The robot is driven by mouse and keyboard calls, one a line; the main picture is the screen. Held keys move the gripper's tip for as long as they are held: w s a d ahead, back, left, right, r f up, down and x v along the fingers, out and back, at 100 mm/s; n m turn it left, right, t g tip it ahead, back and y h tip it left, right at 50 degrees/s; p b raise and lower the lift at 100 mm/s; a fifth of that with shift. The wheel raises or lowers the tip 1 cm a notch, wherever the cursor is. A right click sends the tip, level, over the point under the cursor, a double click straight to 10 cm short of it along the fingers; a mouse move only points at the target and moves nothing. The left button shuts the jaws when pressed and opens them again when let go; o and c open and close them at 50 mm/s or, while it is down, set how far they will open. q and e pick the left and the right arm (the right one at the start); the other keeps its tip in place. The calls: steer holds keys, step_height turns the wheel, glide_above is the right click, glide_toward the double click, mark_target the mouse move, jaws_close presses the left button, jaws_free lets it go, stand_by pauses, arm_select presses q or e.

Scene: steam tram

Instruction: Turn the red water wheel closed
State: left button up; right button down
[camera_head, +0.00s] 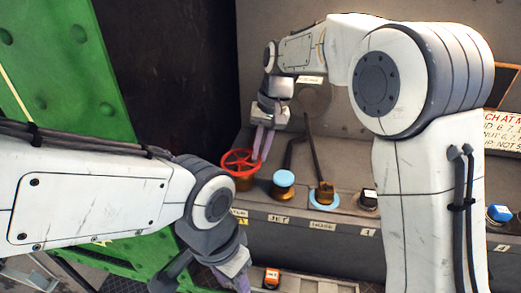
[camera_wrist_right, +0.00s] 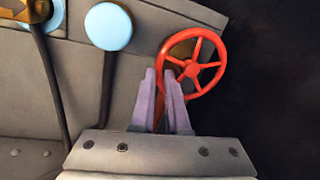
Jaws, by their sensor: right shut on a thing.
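The red water wheel (camera_head: 238,160) is a spoked ring on a red-orange base at the left end of the grey console, above a label reading "WATER". My right gripper (camera_head: 263,143) reaches down to the right side of its rim. In the right wrist view the wheel (camera_wrist_right: 194,68) stands just beyond the purple fingers (camera_wrist_right: 166,84). The fingers are close together on the near left part of the rim, which they partly hide. My left gripper (camera_head: 238,274) hangs low at the bottom of the head view, away from the wheel. Its fingertips are cut off by the frame.
Right of the wheel stand a blue-topped jet knob (camera_head: 284,178) and a lever with a brass block (camera_head: 325,190). A green riveted panel (camera_head: 75,75) stands at the left.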

mark_target(247, 173)
steer(key=shift+s, duration=0.1)
steer(key=m, duration=0.1)
steer(key=s+m, duration=0.1)
steer(key=m, duration=0.2)
steer(key=shift+s+r+t, duration=0.1)
steer(key=shift+s+t, duration=0.25)
steer(key=shift+t, duration=0.05)
steer(key=m, duration=0.1)
steer(key=s+m, duration=0.1)
steer(key=m, duration=0.2)
steer(key=shift+s+a+m+t+h+p, duration=0.3)
steer(key=shift+s+a+m+t+p, duration=0.05)
steer(key=shift+s+a+m+t, duration=0.05)
steer(key=m, duration=0.1)
steer(key=s+a+m, duration=0.1)
steer(key=m, duration=0.1)
steer(key=shift+m, duration=0.3)
steer(key=shift+s+a+m+t+h, duration=0.2)
steer(key=shift+a+m+h, duration=0.15)
steer(key=shift+m, duration=0.5)
steer(key=shift+s+a+m+t+h, duration=0.2)
steer(key=shift+a+m+h, duration=0.1)
steer(key=shift+m, duration=0.55)
steer(key=c, duration=0.9)
jaws_free()
